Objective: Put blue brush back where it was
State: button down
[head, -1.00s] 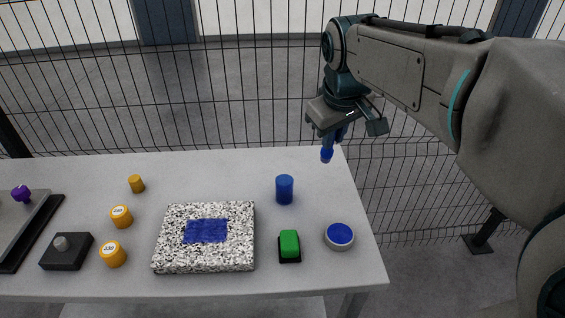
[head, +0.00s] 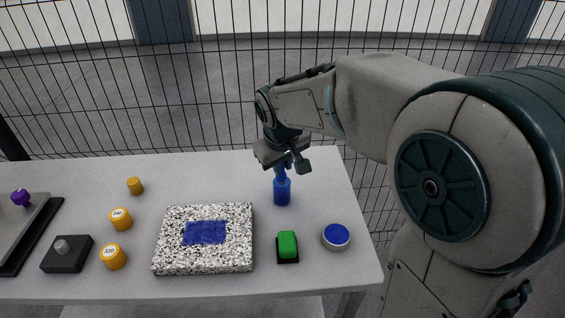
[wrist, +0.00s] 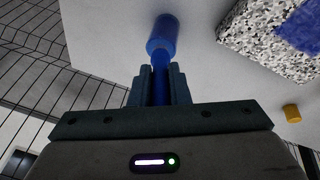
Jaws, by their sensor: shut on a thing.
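My gripper (head: 284,165) is shut on the blue brush (head: 281,173) and holds it upright, lower end down, over the blue cup (head: 282,193) at the right part of the table. In the wrist view the brush (wrist: 160,88) runs between the two fingers (wrist: 159,85), and its far end lines up with the cup (wrist: 165,30). The brush's lower end meets the cup's rim in both views. I cannot tell whether it is just above the opening or a little inside.
A speckled block with a blue patch (head: 172,241), a green block on a black base (head: 288,245) and a round blue-topped dish (head: 336,236) lie nearby. Several orange pieces (head: 121,219) and a dark tray (head: 38,236) are further left. A wire fence (head: 200,110) stands behind the table (head: 330,190).

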jog(key=shift+f+b, duration=0.6)
jog(key=shift+f, duration=0.05)
jog(key=c, duration=1.4)
grip_release()
jog(key=shift+o, duration=0.2)
jog(key=shift+r, duration=0.15)
jog(key=shift+r+p, duration=0.3)
jog(key=shift+p, duration=0.1)
jog(key=v, duration=1.2)
jog(key=s+d+f+m, duration=0.2)
jog(key=s+d+f, duration=0.3)
jog(key=s, duration=0.3)
jog(key=s+d+f+m+g, duration=0.1)
jog(key=s+d+f+m, duration=0.2)
jog(key=s+d+f, duration=0.3)
jog(key=shift+s+d+f+m, duration=0.15)
jog(key=shift+s+f+m, duration=0.15)
jog(key=shift+s+f, duration=0.6)
